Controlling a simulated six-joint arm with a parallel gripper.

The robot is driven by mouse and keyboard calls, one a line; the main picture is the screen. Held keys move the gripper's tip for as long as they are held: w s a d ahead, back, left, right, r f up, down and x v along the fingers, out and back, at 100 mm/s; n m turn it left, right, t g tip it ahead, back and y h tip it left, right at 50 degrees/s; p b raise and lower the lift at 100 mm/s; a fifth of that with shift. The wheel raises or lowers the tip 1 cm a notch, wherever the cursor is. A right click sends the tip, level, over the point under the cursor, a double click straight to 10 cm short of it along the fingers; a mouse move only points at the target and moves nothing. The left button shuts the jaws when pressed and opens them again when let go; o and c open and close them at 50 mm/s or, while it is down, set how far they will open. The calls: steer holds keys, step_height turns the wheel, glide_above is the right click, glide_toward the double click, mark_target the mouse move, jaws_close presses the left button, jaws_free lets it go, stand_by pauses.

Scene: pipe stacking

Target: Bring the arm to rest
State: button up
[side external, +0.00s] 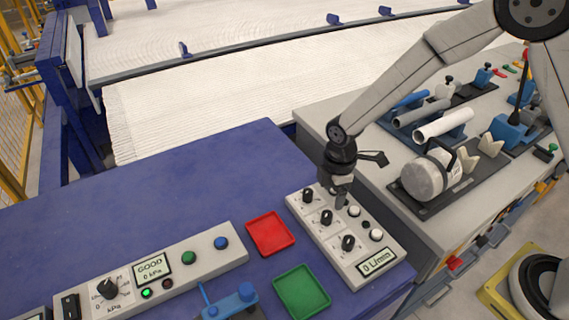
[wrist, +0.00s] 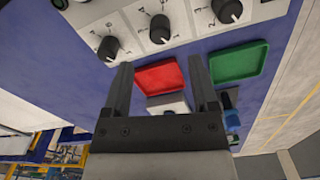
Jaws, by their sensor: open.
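My gripper (side external: 341,198) hangs fingers down over the grey panel with black knobs (side external: 358,272), near its upper end. The side view does not show clearly whether it touches the panel. In the wrist view my gripper (wrist: 160,62) has its two dark fingers wide apart with nothing held between them. A red tray (wrist: 160,77) shows beyond the gap, and a green tray (wrist: 238,62) lies to the right of the fingers. The knob panel (wrist: 185,15) fills the top of the wrist view.
A second panel (side external: 205,252) lies on the blue table. The blue table's back left (side external: 150,190) is clear.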

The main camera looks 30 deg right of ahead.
steer(key=s+d+r+m+t, duration=0.2)
steer(key=s+d+r+m, duration=0.7)
steer(key=m, duration=0.6)
steer(key=shift+s+d, duration=1.1)
steer(key=shift+s, duration=0.7)
